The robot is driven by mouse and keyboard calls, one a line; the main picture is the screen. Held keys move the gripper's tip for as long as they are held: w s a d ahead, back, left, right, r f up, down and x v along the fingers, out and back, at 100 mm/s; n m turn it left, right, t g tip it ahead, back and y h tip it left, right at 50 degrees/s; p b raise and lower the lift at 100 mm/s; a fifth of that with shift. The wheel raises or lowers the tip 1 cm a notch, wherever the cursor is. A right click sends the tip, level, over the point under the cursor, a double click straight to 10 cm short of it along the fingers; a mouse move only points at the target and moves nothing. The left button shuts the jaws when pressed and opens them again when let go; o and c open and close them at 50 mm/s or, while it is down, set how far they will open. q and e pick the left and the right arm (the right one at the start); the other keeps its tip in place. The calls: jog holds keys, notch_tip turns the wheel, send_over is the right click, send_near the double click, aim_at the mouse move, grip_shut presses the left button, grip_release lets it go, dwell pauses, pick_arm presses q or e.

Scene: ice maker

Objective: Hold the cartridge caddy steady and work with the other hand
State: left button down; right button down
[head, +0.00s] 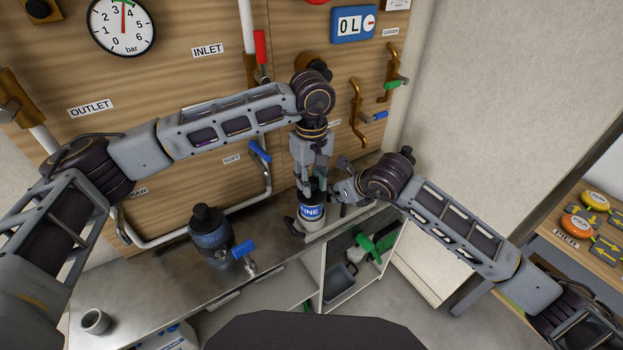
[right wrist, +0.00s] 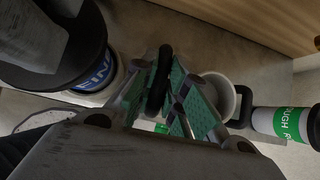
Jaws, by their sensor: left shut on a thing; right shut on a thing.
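The cartridge with a blue FINE label (head: 312,212) stands upright at the counter's right end; it also shows in the right wrist view (right wrist: 104,75). My left gripper (head: 314,186) points down and is shut on its dark top. My right gripper (head: 340,192) is just to its right. In the right wrist view my right gripper (right wrist: 163,85) has its green pads shut on a black upright bar or ring, which looks like the caddy's handle. A white round cup (right wrist: 219,94) and a green-labelled ROUGH cartridge (right wrist: 280,123) are beyond it. Most of the caddy is hidden.
A dark filter housing (head: 210,236) with a blue valve handle stands on the counter (head: 165,285), left of the cartridge. A small cup (head: 95,321) is at the front left. The pipe panel (head: 210,75) rises behind. Open shelves (head: 338,282) are below.

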pick_arm(q)
jog(key=shift+f, duration=0.15)
jog(key=c, duration=1.1)
grip_release()
jog(key=shift+o, duration=0.2)
notch_tip(320, 180, up, 12)
notch_tip(320, 180, up, 7)
dwell(1.3)
pick_arm(e)
jog(key=c, duration=1.5)
grip_release()
